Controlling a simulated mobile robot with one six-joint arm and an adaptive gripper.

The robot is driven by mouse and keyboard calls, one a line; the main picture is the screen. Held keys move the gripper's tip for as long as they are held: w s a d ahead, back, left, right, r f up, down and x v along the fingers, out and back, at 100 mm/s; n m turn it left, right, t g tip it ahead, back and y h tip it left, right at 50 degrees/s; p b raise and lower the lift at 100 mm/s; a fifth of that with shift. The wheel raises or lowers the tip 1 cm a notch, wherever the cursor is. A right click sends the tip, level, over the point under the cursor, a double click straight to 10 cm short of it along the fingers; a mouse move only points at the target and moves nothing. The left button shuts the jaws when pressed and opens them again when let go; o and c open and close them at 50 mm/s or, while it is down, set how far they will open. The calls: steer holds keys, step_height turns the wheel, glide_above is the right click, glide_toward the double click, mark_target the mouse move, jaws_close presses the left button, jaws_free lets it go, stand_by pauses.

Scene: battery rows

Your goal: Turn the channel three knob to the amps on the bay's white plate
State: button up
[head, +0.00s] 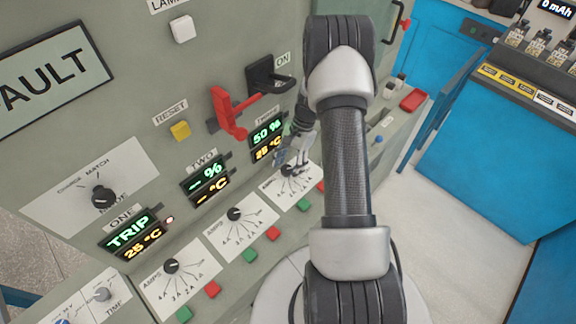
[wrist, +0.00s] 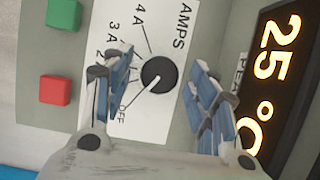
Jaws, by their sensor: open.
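The channel three knob (wrist: 158,74) is round and black on a white AMPS dial plate (wrist: 172,45) in the wrist view. Its pale mark seems to point toward OFF; the dial also reads up to 4 A. My gripper (wrist: 162,98) is open, its blue-padded fingers on either side of the knob, apart from it as far as I can tell. In the head view my gripper (head: 297,148) is at the third dial, partly covering the knob (head: 288,170). White plates (head: 555,103) show on the bench at right; their writing is too small to read.
Channel three's display (head: 267,138) reads 50 % and 25 °C, just beside my gripper. A red lever (head: 230,115) sticks out above left. Green (wrist: 63,14) and red (wrist: 55,89) buttons lie beside the dial. Knobs one (head: 171,266) and two (head: 235,214) are to the left.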

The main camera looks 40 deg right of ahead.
steer(key=c, duration=1.1)
